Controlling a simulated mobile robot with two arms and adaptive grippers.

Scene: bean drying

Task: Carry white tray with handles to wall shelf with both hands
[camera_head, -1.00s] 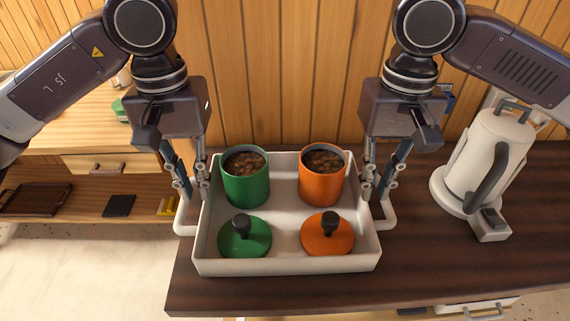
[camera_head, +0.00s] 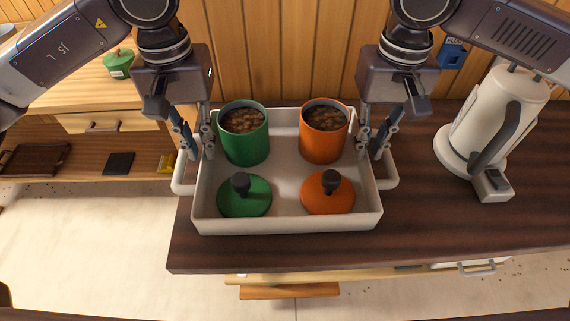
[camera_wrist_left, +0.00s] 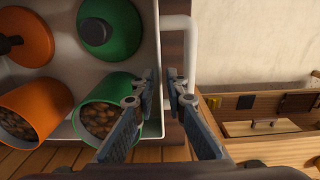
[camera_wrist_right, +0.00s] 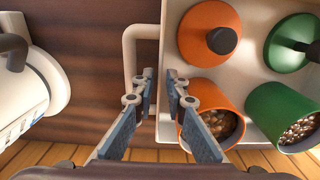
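The white tray with handles (camera_head: 290,224) stands on the dark wooden counter, holding a green pot (camera_head: 247,150), an orange pot (camera_head: 322,146), a green lid (camera_head: 240,204) and an orange lid (camera_head: 325,201). Both pots are filled with beans. My left gripper (camera_head: 196,146) points down at the tray's left side, by the left handle (camera_head: 181,180). In the left wrist view its fingers (camera_wrist_left: 162,84) are parted around the tray's edge. My right gripper (camera_head: 373,143) points down at the right side, by the right handle (camera_head: 391,173). Its fingers (camera_wrist_right: 160,80) also stand apart there.
A white kettle (camera_head: 492,124) stands on the counter (camera_head: 440,228) to the right. A lower wooden cabinet (camera_head: 100,98) stands at the left, with a green lidded pot (camera_head: 119,64) on it and a brown tray (camera_head: 35,160) on its shelf. The counter front is clear.

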